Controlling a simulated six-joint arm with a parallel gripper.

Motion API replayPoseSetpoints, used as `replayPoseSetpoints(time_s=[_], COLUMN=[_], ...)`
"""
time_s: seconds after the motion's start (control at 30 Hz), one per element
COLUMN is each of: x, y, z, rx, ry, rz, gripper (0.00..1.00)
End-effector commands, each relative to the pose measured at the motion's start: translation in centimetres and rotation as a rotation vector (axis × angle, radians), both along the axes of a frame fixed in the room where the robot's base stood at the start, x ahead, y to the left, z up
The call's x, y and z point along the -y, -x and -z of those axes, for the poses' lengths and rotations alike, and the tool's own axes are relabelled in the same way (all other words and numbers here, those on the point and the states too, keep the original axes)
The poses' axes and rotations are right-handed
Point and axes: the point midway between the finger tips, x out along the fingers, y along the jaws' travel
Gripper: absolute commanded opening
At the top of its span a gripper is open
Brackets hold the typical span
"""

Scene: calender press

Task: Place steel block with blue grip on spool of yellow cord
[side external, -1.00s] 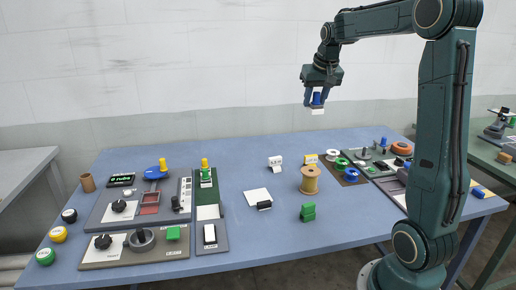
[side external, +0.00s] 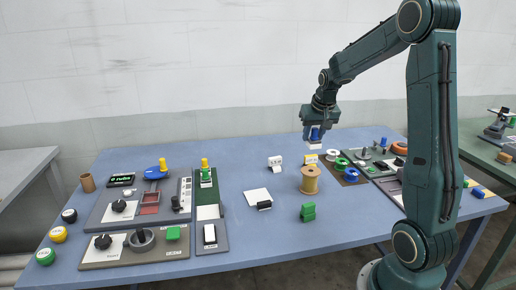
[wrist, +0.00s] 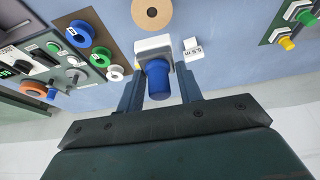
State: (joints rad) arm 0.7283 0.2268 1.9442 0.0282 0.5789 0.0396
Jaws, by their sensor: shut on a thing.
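My gripper (side external: 315,135) is shut on the steel block with blue grip (wrist: 157,78). In the wrist view the blue cylindrical grip sits between the fingers, with the pale block (wrist: 153,43) beyond it. In the side view the block (side external: 315,147) hangs below the fingers, above the table and clear of it. The spool of yellow cord (side external: 311,180) stands upright on the blue table, below the block in the side view. Its round top also shows at the upper edge of the wrist view (wrist: 151,12), beyond the block and apart from it.
Control panels (side external: 137,205) fill the table's left side.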

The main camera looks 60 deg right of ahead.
Motion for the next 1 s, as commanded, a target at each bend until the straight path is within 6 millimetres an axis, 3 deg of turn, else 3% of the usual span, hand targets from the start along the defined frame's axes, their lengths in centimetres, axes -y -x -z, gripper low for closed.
replayPoseSetpoints(time_s=[0.1, 0.23, 0.63, 1.0], x=[0.0, 0.0, 0.0, 0.0], y=[0.0, 0.0, 0.0, 0.0], z=[2.2, 3.7, 4.9, 8.5], rx=[-0.003, -0.001, 0.000, -0.001], ry=[-0.003, -0.001, 0.000, -0.001], rz=[0.000, 0.000, 0.000, 0.000], gripper=[0.11, 0.11, 0.11, 0.11])
